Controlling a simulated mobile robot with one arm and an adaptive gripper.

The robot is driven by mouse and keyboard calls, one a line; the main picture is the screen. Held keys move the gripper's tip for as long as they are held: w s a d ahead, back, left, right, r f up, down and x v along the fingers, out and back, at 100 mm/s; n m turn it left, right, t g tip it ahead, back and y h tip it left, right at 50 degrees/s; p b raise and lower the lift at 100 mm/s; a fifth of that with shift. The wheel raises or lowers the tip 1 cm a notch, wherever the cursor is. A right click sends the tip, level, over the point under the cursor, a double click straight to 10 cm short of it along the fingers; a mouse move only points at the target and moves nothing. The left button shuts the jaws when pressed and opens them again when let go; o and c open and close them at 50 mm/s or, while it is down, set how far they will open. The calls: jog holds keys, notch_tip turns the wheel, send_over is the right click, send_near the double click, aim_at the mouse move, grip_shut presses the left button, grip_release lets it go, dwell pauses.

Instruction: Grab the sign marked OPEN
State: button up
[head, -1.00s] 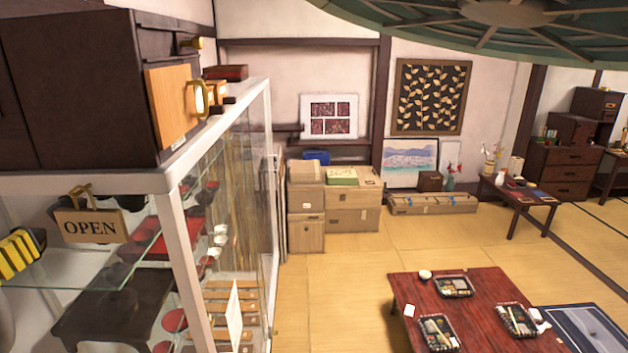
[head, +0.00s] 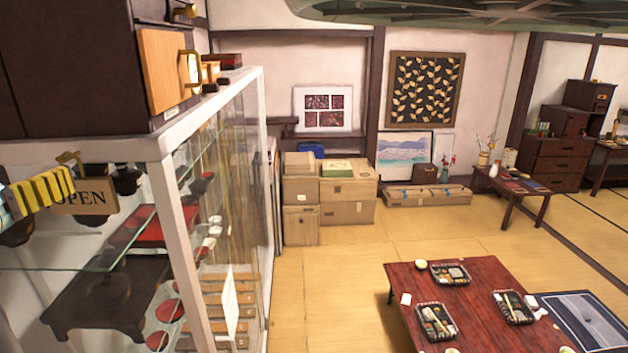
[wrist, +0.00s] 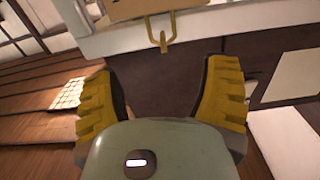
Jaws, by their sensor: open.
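The wooden OPEN sign (head: 92,199) hangs by a brass hanger (head: 68,160) below the white top frame at the left of the head view. My gripper (head: 42,192), with yellow ridged fingers, is in front of its left part and hides some of the sign's edge and first letter. In the wrist view my gripper (wrist: 162,92) is open, with nothing between its fingers. A brass hanger (wrist: 162,38) and the edge of a tan wooden piece (wrist: 140,8), apparently the sign, show at the top, beyond the fingertips. Contact cannot be told.
The glass display case (head: 228,200) has a white frame and holds bowls and a black stand (head: 105,300). A dark chest (head: 75,75) sits on top. Cardboard boxes (head: 348,190) are at the back wall. A low red table (head: 480,290) with lunch trays stands right; tatami between is clear.

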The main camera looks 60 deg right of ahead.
aim_at(60, 160)
jog(key=shift+x, duration=1.85)
jog(key=shift+w+d+r+p, duration=0.15)
jog(key=shift+d+p, duration=0.25)
jog(key=shift+p, duration=0.4)
jog(key=shift+p+x, duration=0.9)
jog(key=shift+p, duration=0.35)
jog(key=shift+w+d+p, duration=0.5)
jog(key=shift+w+p, duration=0.2)
jog(key=shift+p, duration=0.1)
jog(key=shift+w+d+f, duration=0.3)
jog(key=shift+f, duration=0.15)
jog(key=shift+c, duration=0.2)
jog(key=shift+a, duration=0.1)
grip_shut()
